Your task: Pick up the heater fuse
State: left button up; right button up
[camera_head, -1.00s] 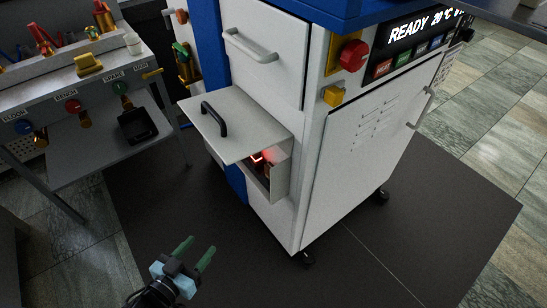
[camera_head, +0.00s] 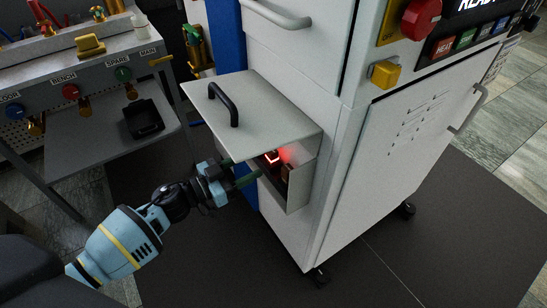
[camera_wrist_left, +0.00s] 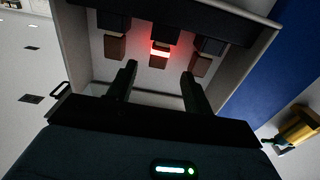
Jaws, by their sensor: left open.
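An open fuse box (camera_head: 301,178) sticks out of the side of the white press, under a raised lid with a black handle (camera_head: 223,104). In the left wrist view, several brown-and-dark fuses sit in a row inside. The middle fuse (camera_wrist_left: 159,60) has a glowing red band; it also shows in the head view (camera_head: 271,158). No label tells which is the heater fuse. My left gripper (camera_head: 239,172) is open and empty at the box's mouth. In the wrist view its fingers (camera_wrist_left: 159,74) point at the row, either side of the glowing fuse and apart from it. My right gripper is out of view.
The lid (camera_head: 277,118) hangs close above my left gripper. Left of the press stands a grey bench (camera_head: 60,140) with coloured knobs, tools and a black tray (camera_head: 142,118). The dark floor mat (camera_head: 400,250) in front is clear.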

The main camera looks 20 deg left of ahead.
aim_at(268, 156)
pick_arm(q)
jog(key=shift+b+x, duration=0.65)
jog(key=shift+x, duration=2.6)
jog(key=shift+r, duration=0.15)
jog(key=c, duration=1.1)
